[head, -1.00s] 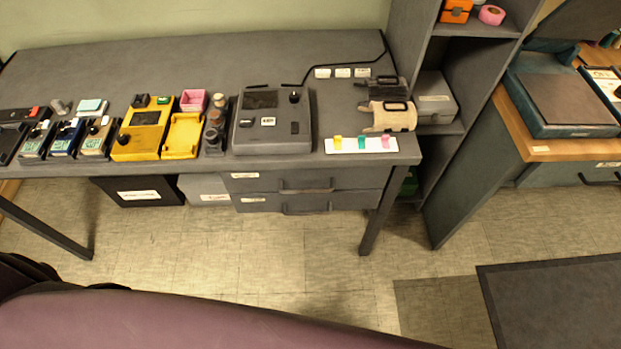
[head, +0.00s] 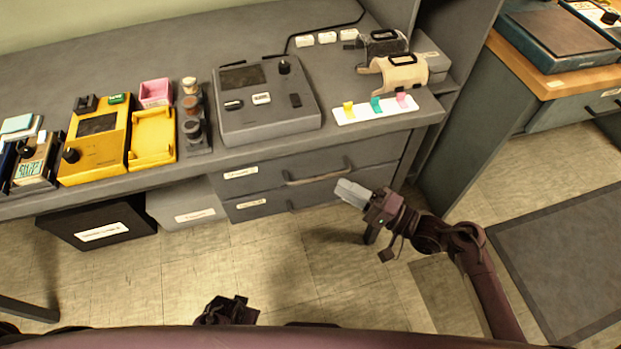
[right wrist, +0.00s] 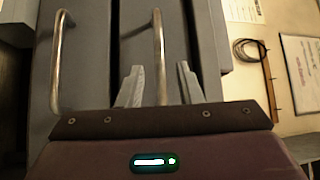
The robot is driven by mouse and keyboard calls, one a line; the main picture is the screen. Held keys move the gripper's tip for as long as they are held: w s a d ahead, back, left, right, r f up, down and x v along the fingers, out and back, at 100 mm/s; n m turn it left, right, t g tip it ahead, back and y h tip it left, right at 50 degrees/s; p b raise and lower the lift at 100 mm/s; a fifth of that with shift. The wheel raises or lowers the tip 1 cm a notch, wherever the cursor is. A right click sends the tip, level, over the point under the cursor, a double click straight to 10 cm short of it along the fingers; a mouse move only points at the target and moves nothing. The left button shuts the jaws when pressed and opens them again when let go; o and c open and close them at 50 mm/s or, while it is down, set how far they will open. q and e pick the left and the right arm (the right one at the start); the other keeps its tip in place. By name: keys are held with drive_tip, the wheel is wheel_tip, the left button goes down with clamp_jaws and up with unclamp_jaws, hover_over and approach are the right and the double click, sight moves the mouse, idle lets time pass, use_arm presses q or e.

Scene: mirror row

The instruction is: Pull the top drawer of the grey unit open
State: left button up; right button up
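The grey unit under the desk has two drawers with bar handles. Its top drawer (head: 262,171) looks shut, flush with the bottom drawer (head: 256,207). The top handle (head: 318,176) is in clear view. My right gripper (head: 350,192) is in front of the drawers, just below the handle's right end. In the right wrist view the right gripper (right wrist: 159,80) is open, and the top handle (right wrist: 158,50) runs between its fingers in the picture; whether it touches them I cannot tell. A dark part at the bottom of the head view (head: 226,311) may be my left gripper, too unclear to read.
The desk (head: 200,30) carries a grey device (head: 266,100), yellow devices (head: 97,140) and a white strip with coloured tabs (head: 375,110). A black bin (head: 98,222) stands left of the drawers. A desk leg is behind my right arm. The floor (head: 270,275) before the drawers is clear.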

sight(321, 175)
drive_tip(key=x, duration=0.7)
drive_tip(key=shift+w, duration=0.1)
drive_tip(key=shift+c, duration=0.3)
clamp_jaws()
